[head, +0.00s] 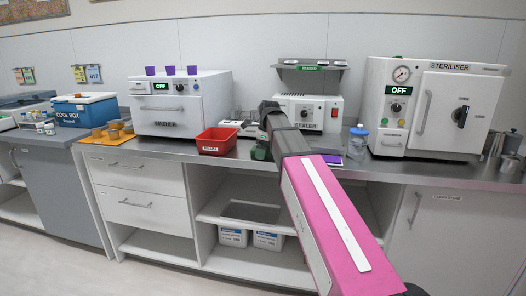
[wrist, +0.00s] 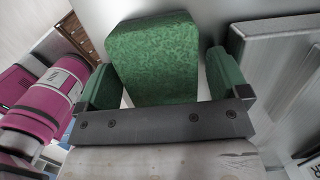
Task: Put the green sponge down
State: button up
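The green sponge (wrist: 153,60) shows in the wrist view as a textured block between the two fingers of my gripper (wrist: 165,85). The fingers have green pads. They stand apart on either side of the sponge, with a narrow pale gap visible at its right side and a sliver at its lower left. In the head view, my gripper (head: 260,152) points down at the counter's front part, right of the red tray and in front of the sealer. My arm hides much of it there. What lies under the sponge is not clear.
The steel counter (head: 163,149) carries a red tray (head: 216,141), the washer (head: 180,103), the sealer (head: 318,114), a clear blue-lidded jar (head: 357,145) and the steriliser (head: 435,108). A purple item (head: 332,159) lies right of my gripper. An open shelf with white tubs (head: 233,237) is below.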

notch_tip(320, 180, up, 12)
jog(key=d, duration=0.1)
jog(key=shift+s+d, duration=0.3)
jog(key=shift+d, duration=0.05)
dwell(0.5)
